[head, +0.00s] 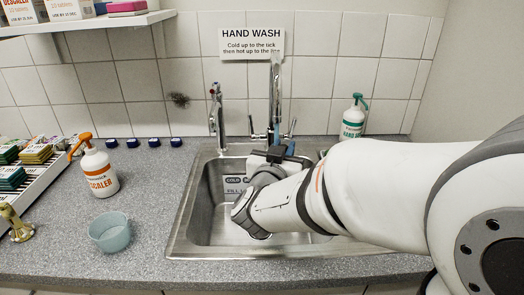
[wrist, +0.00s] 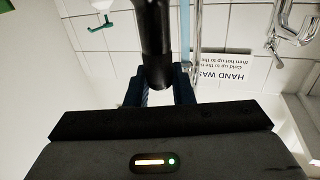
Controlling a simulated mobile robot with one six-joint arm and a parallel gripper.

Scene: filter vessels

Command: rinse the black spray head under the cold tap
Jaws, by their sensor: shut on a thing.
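My gripper (wrist: 158,82) is shut on the black spray head (wrist: 155,45), which sits between its two blue fingers in the wrist view. In the head view my gripper is over the back of the steel sink (head: 178,225), close to the tall central tap (head: 275,95). My own wrist hides most of it there, and I cannot make out the spray head clearly. The central tap has a lever on each side. A shorter chrome tap (head: 217,115) stands to its left. A "COLD" label (head: 233,181) shows on the sink's back wall. I cannot tell whether water runs.
A "HAND WASH" sign (head: 252,42) hangs above the taps. A green-topped bottle (head: 352,120) stands behind the sink at right. A descaler spray bottle (head: 98,168), a pale blue cup (head: 110,232) and a rack (head: 45,185) stand at left. The counter between cup and sink is clear.

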